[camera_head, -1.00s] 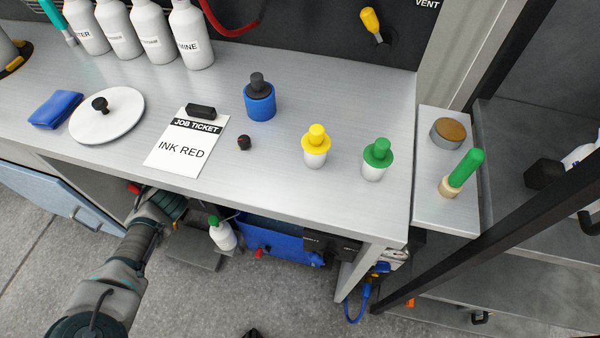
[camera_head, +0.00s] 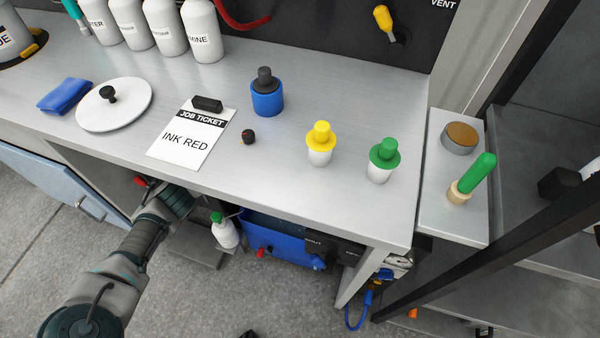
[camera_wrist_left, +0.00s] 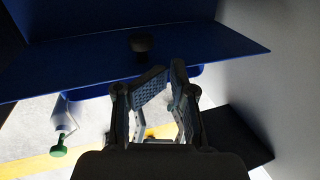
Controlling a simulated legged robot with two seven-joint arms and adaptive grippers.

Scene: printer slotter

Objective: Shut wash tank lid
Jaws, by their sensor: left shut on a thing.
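In the left wrist view, a wide blue panel, apparently the wash tank lid (camera_wrist_left: 75,75), crosses the frame, with a black knob (camera_wrist_left: 140,42) on it. My left gripper (camera_wrist_left: 167,74) is at the panel's near edge, its fingers close together and shut on it; the exact contact is dark and hard to see. In the head view my left arm reaches under the bench's front edge, and its fingers are hidden there. A blue tank (camera_head: 268,238) stands under the bench to the right of this arm; its top is mostly hidden by the bench. My right gripper is out of view.
The bench top (camera_head: 300,200) overhangs the tank. A white bottle with a green cap (camera_head: 224,232) stands between my left arm and the tank. A light-blue door (camera_head: 60,190) is at the left. Bottles, a job ticket and a white lid (camera_head: 120,115) are on the bench.

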